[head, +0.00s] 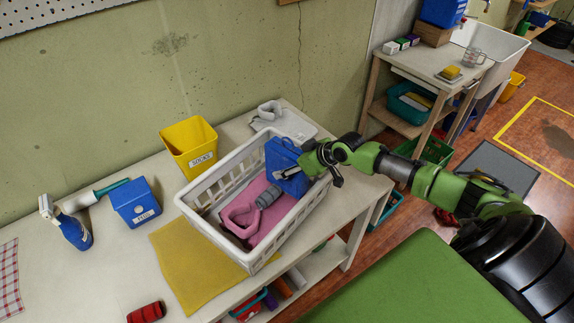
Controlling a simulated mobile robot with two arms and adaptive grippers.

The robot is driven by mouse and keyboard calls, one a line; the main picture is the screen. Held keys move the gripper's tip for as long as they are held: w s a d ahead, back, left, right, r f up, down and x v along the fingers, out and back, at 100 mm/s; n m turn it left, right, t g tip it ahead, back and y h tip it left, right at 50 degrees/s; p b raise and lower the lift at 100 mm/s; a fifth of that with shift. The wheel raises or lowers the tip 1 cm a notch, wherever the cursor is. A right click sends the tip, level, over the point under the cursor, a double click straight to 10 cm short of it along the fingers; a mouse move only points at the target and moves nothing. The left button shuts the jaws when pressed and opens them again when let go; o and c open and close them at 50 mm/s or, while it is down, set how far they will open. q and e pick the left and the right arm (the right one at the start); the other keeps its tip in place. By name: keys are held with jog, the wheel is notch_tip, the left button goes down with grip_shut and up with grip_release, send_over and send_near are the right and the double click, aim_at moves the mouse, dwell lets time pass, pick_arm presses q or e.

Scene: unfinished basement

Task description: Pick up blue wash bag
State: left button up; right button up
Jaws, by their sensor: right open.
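The blue wash bag (283,160) stands upright in the far right end of a white slatted basket (190,204) on the table. My right gripper (308,178) reaches in from the right over the basket's rim. It is open, with its fingers at the right side of the bag and covering part of it. I cannot tell whether the fingers touch the bag. My left gripper is not in view.
A yellow bin (189,146) stands behind the basket, and a yellow cloth (190,272) lies in front. A blue box (135,205), a spray bottle (69,224) and a red roll (146,312) are at left. A wall runs behind the table (108,272).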

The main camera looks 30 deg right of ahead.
aim_at(287, 149)
jog(key=shift+x, duration=0.9)
jog(key=shift+s, duration=0.1)
jog(key=c, duration=1.3)
notch_tip(287, 149, up, 10)
jog(key=shift+r+b, duration=0.1)
jog(key=shift+b, duration=1.15)
